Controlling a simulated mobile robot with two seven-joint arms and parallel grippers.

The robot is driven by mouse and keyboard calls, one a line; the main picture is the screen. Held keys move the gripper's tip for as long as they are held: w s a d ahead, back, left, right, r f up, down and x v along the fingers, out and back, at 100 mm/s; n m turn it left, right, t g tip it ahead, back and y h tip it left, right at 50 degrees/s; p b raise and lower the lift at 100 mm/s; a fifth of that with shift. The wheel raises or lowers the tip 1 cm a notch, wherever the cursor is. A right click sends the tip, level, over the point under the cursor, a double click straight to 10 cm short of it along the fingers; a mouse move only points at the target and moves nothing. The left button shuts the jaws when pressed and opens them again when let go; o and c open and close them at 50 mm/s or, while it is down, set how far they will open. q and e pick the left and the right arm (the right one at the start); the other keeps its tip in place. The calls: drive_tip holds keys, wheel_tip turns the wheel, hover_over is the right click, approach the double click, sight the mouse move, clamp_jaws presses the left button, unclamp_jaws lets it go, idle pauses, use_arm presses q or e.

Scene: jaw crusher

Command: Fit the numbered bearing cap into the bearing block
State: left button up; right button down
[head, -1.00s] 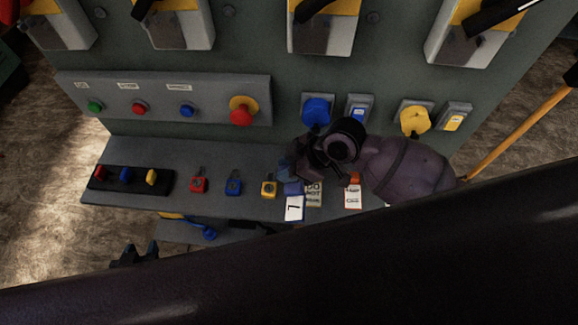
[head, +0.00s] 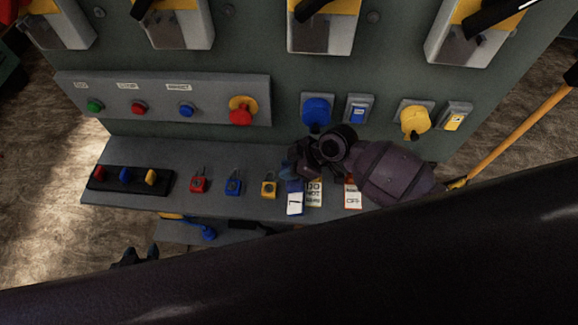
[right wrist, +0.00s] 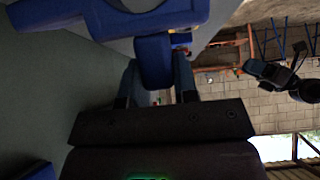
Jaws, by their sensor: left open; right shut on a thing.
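I cannot make out a numbered bearing cap or a bearing block in either view. My right gripper (head: 294,174) is over the shelf in the head view, partly hidden by its own wrist. In the right wrist view its fingers (right wrist: 155,85) are shut on a blue piece (right wrist: 153,62), which seems to meet a larger blue part with a round opening (right wrist: 150,14). I cannot tell if they are one thing. A white card with a dark mark (head: 295,205) is just below this gripper. My left gripper (head: 135,256) is open and empty at lower left, mostly hidden by my dark arm.
The grey shelf (head: 225,155) carries red (head: 198,181), blue (head: 233,182) and yellow (head: 269,185) padlocks and several tags. Above are push buttons, a blue knob (head: 316,110) and a yellow knob (head: 414,120). My dark arm covers the bottom of the head view.

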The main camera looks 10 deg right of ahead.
idle(0.3)
drive_tip(key=c, duration=0.9)
unclamp_jaws()
drive_tip(key=shift+f, duration=0.15)
drive_tip(key=shift+r, duration=0.2)
drive_tip(key=v, duration=1.2)
drive_tip(key=s+d+f+m+t+h, duration=0.2)
drive_tip(key=s+d+f+m+t, duration=0.1)
drive_tip(key=m, duration=0.1)
drive_tip(key=s+d+f+m+t+h, duration=0.3)
drive_tip(key=s+m, duration=0.1)
drive_tip(key=s+d+f+m+t+h, duration=0.2)
drive_tip(key=s+d+f+m+t, duration=0.1)
drive_tip(key=d+m, duration=0.1)
drive_tip(key=shift+s+m+h, duration=0.25)
drive_tip(key=shift+m+h, duration=0.05)
drive_tip(key=shift+m, duration=0.3)
drive_tip(key=shift+o, duration=0.5)
drive_tip(key=shift+s+d+f, duration=0.1)
drive_tip(key=shift+s+d, duration=0.15)
drive_tip(key=shift+s, duration=0.05)
